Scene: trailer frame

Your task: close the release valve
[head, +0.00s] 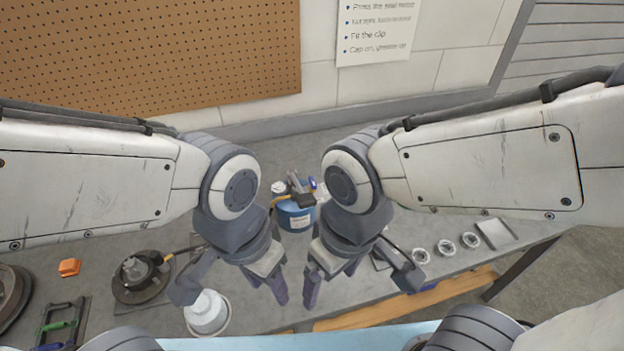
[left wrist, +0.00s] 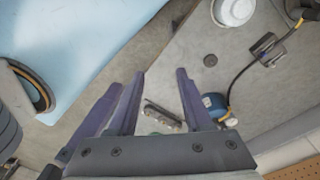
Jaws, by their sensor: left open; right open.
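I cannot single out the release valve in either view. A blue round container (head: 296,217) with a dark fitting on top stands on the bench beyond my grippers. A blue part (left wrist: 214,104) with a black hose shows in the left wrist view, right of the fingers. My left gripper (head: 268,284) is open and empty above the bench; its spread fingers also show in the left wrist view (left wrist: 160,78). A silver cylindrical piece (left wrist: 162,116) lies below, seen between them. My right gripper (head: 328,280) is open and empty, close beside the left one.
A white tub (head: 207,313) stands left of my left gripper. A dark round hub (head: 141,277) and an orange block (head: 69,267) lie farther left. Several small round metal pieces (head: 446,247) and a square tray (head: 496,233) lie right. A wooden strip (head: 400,303) runs along the front.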

